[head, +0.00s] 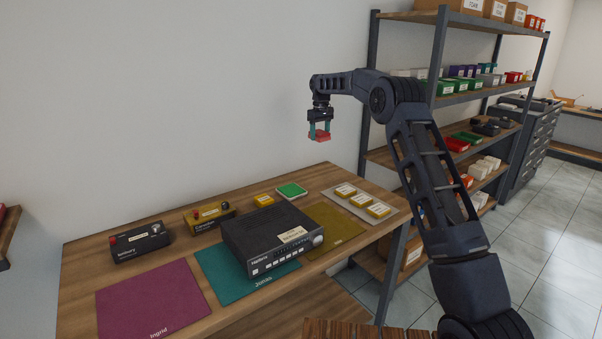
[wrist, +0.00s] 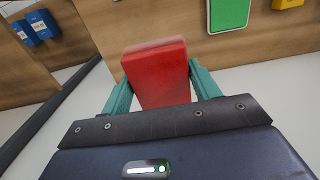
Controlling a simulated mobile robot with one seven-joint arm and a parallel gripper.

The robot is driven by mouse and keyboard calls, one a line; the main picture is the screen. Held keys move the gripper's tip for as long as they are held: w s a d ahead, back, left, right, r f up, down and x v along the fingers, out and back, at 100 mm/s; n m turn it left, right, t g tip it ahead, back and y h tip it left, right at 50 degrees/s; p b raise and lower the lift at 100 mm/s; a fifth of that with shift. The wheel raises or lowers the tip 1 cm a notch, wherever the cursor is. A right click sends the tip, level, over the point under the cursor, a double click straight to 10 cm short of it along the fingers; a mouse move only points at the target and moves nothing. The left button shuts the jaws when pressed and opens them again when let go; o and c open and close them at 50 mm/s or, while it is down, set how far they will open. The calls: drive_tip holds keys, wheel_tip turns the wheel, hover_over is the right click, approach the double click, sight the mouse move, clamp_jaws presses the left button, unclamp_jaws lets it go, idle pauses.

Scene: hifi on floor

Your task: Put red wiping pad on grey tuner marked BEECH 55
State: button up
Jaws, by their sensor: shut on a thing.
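My gripper (head: 320,131) is shut on the red wiping pad (head: 320,136) and holds it in the air, well above the back right of the table. The pad (wrist: 158,72) fills the space between the teal fingers in the wrist view. A dark tuner-like box (head: 272,239) with a row of buttons, a knob and a pale label on top stands on the table, lower and to the left of my gripper. It lies across the teal and olive mats. The label is too small to read, so I cannot tell whether it says BEECH 55.
A wooden table (head: 80,290) carries a magenta mat (head: 152,298), a teal mat (head: 225,285) and an olive mat (head: 335,226). A black box (head: 140,242), a yellow-black box (head: 209,217), a green pad (head: 291,190) and a tray of yellow blocks (head: 385,219) stand there. Shelves (head: 440,60) rise at right.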

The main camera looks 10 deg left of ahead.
drive_tip(key=s+a+r, duration=0.4)
drive_tip(key=s+a, duration=0.2)
drive_tip(key=s, duration=0.4)
wheel_tip(320, 180, up, 4)
hover_over(270, 225)
wheel_tip(270, 225, down, 20)
drive_tip(key=shift+d+f, duration=0.1)
drive_tip(key=shift+f, duration=0.1)
drive_tip(key=o, duration=1)
